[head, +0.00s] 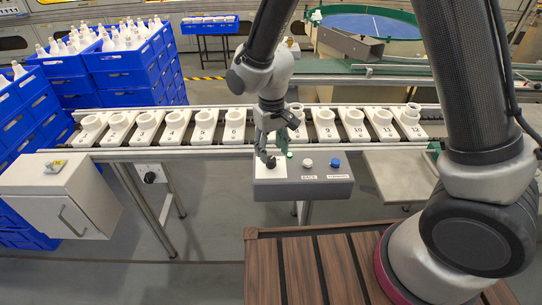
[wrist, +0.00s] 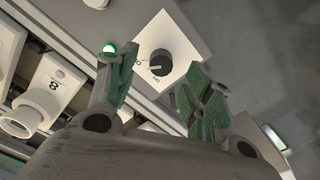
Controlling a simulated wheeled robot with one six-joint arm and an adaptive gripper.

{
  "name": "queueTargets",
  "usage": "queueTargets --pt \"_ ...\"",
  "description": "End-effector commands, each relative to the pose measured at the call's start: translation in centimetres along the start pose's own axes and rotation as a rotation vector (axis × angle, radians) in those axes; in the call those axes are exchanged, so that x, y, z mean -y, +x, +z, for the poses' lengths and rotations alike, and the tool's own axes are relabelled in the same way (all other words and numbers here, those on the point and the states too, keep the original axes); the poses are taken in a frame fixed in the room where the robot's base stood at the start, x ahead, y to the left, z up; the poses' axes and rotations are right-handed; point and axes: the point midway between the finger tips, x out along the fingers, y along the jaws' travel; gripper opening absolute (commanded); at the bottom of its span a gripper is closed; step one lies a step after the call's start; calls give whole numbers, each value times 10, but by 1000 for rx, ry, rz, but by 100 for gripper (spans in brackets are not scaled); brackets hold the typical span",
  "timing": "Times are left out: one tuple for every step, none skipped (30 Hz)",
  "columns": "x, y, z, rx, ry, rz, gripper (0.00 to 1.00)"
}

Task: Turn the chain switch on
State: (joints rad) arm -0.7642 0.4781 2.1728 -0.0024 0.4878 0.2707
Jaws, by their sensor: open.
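The switch is a black rotary knob (wrist: 160,62) on a white plate (wrist: 182,38) with small lettering, too small to read surely. In the head view the knob (head: 271,162) is at the left end of the grey control box (head: 303,189). A pale mark shows on the knob; its exact setting is unclear. My gripper (head: 274,146) is above that end of the box, pointing down. In the wrist view its green-padded fingers (wrist: 154,66) are spread, one on each side of the knob, with nothing held. I cannot tell whether they touch it.
A lit green lamp (wrist: 109,48) is close to the left finger. A white button (head: 307,163) and a blue button (head: 335,163) are to the right on the box. Behind runs a conveyor (head: 215,149) with numbered white holders. A white cabinet (head: 62,192) stands left.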

Motion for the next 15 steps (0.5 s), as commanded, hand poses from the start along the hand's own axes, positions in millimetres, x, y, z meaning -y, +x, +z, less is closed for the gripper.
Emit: queueTargets --pt "1 -12 -1 -4 0 -1 51" --pt "1 -19 -1 -4 0 -1 51" --pt "1 -28 -1 -3 -1 -1 51" --pt "2 -35 -1 -4 -1 -1 51" --pt "2 -41 -1 -2 -1 -1 51" --pt "2 -49 -1 -3 -1 -1 51" --pt "2 -55 -1 -2 -1 -1 51" --pt "2 -60 -1 -2 -1 -1 51" --pt "2 -67 -1 -2 -1 -1 51" --pt "3 -70 -1 -1 -1 -1 51" --pt "3 -74 0 0 -1 -1 51" --pt "3 -78 0 0 -1 -1 51" --pt "3 -80 0 0 -1 -1 51" --pt "3 -82 0 1 -1 0 51" --pt "3 -84 0 3 -1 0 51"
